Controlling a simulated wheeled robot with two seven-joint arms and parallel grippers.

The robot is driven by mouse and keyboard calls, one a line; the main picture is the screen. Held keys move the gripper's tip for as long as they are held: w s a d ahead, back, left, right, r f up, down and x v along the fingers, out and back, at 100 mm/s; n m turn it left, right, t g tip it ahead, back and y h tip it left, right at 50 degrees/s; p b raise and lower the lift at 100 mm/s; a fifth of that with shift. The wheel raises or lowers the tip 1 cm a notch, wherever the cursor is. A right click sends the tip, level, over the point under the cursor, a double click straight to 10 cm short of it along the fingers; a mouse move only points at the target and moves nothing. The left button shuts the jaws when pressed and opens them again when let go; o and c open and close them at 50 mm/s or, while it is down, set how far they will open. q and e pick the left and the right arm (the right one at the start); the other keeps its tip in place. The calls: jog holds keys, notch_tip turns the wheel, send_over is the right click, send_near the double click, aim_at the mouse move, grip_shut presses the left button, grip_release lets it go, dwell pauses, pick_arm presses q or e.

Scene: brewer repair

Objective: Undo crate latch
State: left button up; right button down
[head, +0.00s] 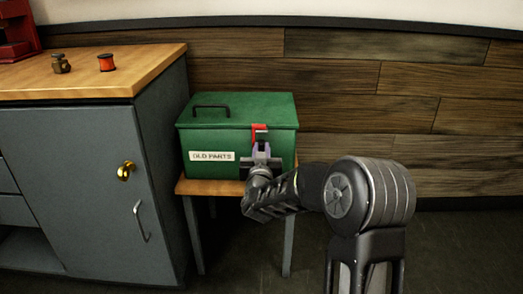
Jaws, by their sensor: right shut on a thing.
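A green crate (212,141) labelled "OLD PARTS" stands on a small wooden stool, with its lid closed and a black handle (211,107) on top. A red latch (259,128) sits at the lid's front edge, right of the middle. My right gripper (261,147) is at the crate's front, right at the latch, and is shut on it. The gripper hides the latch's lower part. My left gripper is not in view.
A grey cabinet (75,170) with a wooden top stands close on the left, with a brass knob (126,171) and a metal handle (142,222). An orange spool (106,62) and a small brass part (61,63) lie on top. A plank wall (420,115) is behind. The floor at right is clear.

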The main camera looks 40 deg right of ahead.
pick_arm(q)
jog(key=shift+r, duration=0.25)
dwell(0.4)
pick_arm(e)
jog(key=n+p, duration=0.3)
jog(key=shift+w+a+r, duration=0.15)
jog(key=shift+a, duration=0.05)
pick_arm(q)
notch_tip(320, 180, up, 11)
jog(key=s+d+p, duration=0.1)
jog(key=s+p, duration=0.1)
jog(key=p, duration=0.6)
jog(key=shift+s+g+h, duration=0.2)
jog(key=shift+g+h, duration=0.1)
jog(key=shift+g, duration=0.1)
pick_arm(e)
jog(key=shift+w+a+f+n, duration=0.15)
jog(key=shift+f+n, duration=0.1)
jog(key=shift+n, duration=1.6)
jog(key=shift+w+a+f+n, duration=0.1)
jog(key=shift+a+f+n, duration=0.1)
jog(key=shift+n, duration=1.6)
jog(key=shift+w+a+f+n, duration=0.1)
jog(key=shift+f+n, duration=0.15)
jog(key=shift+n, duration=1.6)
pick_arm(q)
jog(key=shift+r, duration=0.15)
pick_arm(e)
jog(key=c, duration=1.3)
grip_release()
